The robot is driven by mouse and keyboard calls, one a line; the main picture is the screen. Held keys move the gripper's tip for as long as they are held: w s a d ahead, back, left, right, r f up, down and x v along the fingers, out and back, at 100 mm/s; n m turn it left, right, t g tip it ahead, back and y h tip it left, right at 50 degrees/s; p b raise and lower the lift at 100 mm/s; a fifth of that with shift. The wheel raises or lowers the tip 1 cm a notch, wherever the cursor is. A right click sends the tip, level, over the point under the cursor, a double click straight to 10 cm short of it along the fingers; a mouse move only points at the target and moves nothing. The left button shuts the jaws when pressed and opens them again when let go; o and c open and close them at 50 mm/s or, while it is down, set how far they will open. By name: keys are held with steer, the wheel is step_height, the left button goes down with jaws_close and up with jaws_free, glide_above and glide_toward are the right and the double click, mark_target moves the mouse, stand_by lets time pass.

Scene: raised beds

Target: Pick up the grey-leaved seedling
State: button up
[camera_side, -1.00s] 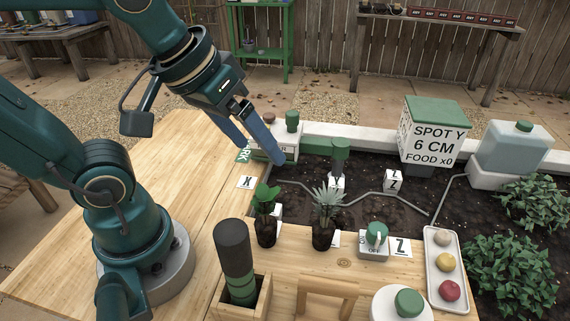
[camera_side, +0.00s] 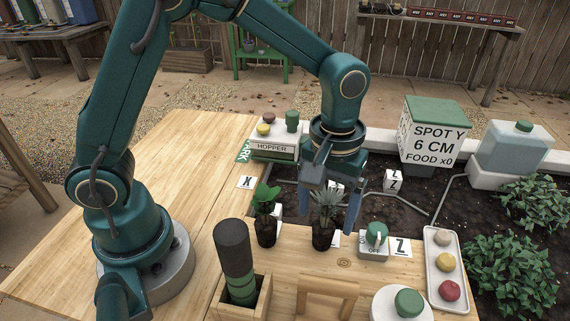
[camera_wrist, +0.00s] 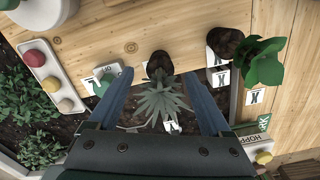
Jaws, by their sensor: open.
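The grey-leaved seedling (camera_side: 325,225) stands upright on the wooden table in a dark root plug, its spiky grey leaves on top. It also shows in the wrist view (camera_wrist: 160,98), lying between the two blue fingers. My gripper (camera_side: 330,208) points down, open, with its fingers on either side of the leaves and apart from them as seen in the wrist view. The side view does not clearly show how far the fingertips are from the plug.
A green-leaved seedling (camera_side: 265,215) stands close on the left. A valve box with a green knob (camera_side: 375,240) is close on the right. The tray (camera_side: 434,238) with coloured balls lies farther right. A dark cylinder (camera_side: 234,255) stands in a wooden holder in front.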

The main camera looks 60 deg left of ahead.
mark_target(324, 226)
steer(key=shift+f, duration=2.2)
steer(key=c, duration=1)
